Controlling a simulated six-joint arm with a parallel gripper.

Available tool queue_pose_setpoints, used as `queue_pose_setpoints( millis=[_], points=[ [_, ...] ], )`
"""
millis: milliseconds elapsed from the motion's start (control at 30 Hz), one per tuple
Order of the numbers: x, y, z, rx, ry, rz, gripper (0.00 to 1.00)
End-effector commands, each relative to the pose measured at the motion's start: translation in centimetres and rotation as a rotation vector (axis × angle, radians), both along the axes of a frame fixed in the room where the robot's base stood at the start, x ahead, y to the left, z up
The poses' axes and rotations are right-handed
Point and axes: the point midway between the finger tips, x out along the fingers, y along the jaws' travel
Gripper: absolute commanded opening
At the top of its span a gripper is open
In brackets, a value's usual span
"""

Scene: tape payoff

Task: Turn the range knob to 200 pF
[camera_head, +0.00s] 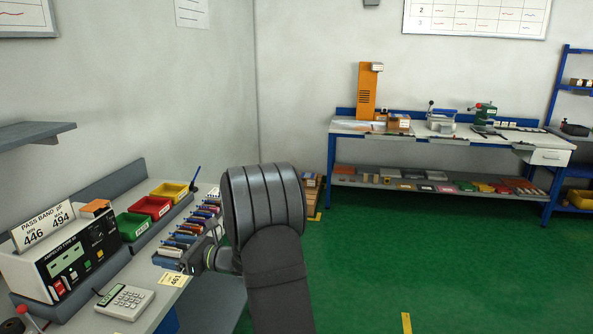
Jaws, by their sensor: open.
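A white and black bench instrument (42,258) with a green display and red terminals stands on the left bench. Small controls show on its dark front panel, but I cannot make out which is the range knob or read its setting. My gripper (184,266) is open, above the bench to the right of the instrument and well apart from it. It is near a row of blue-fronted slots and a yellow card marked 461. Nothing shows between its fingers, though they are small and partly dark in this view.
A sign (42,225) reading PASS BAND, 446 and 494, stands on the instrument. A calculator (124,301) lies in front. Green (132,226), red (152,208) and yellow (170,192) bins stand behind. A red-balled lever (24,312) is at lower left.

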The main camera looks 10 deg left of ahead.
Motion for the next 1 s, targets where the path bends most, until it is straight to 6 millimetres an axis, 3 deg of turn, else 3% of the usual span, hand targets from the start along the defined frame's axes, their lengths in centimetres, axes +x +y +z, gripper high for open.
queue_pose_setpoints(
  millis=[33,167,333,567,1000],
  points=[
    [-0.3,0.9,0.0,0.002,0.024,-0.005,0.72],
    [-1.2,4.2,-0.1,0.008,0.136,-0.044,0.49],
    [-1.9,6.8,-0.2,0.014,0.240,-0.083,0.49],
    [-1.7,9.8,-0.3,0.014,0.248,-0.085,0.49],
    [-0.8,19.3,-0.3,0.015,0.247,-0.085,0.49]
  ],
)
